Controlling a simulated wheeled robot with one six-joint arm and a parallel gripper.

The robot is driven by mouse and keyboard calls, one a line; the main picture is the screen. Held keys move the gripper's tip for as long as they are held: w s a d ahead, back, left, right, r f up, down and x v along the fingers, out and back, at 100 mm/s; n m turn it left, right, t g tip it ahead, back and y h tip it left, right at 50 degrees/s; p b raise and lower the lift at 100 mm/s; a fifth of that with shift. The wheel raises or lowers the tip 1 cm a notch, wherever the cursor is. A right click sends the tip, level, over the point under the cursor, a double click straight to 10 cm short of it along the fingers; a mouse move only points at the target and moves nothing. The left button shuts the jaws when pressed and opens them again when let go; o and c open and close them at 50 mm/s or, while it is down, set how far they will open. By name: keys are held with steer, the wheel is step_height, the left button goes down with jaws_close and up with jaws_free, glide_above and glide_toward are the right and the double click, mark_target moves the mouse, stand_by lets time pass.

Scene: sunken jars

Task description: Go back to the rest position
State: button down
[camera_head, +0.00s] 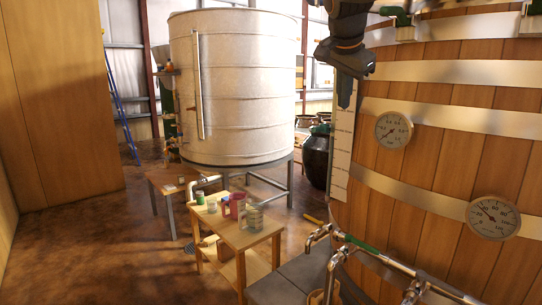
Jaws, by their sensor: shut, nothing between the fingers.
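My gripper (347,100) hangs from my dark arm at the upper middle of the head view. It points down and its fingers are together with nothing between them. It shows in front of the left edge of the big wooden vat (450,130), beside a white scale strip (342,150). I cannot tell how far it is from the vat. The upper part of my arm is cut off by the top edge of the view.
A large metal tank (250,90) stands on legs at the back. A wooden table (243,240) with several cups and jars is in front of it. Valves and pipes (385,262) stick out at the vat's lower front. Brown floor (80,250) is clear at left.

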steer(key=s+f+n+g+y+b, duration=0.1)
steer(key=s+f+n, duration=0.15)
steer(key=f, duration=0.65)
steer(key=s+f+n+g+b, duration=0.1)
steer(key=s+f+n, duration=0.15)
steer(key=f, duration=0.75)
steer(key=s+f+n+g+b, duration=0.2)
steer(key=s+f+n, duration=0.1)
steer(key=s+f, duration=0.8)
steer(key=s+f+n+g+y+b, duration=0.1)
steer(key=s+f+n+b, duration=0.1)
steer(key=s+f, duration=0.9)
step_height(320, 180, down, 5)
steer(key=shift+d+f+n+g, duration=0.15)
steer(key=shift+d+n+g, duration=0.2)
steer(key=shift+n, duration=0.45)
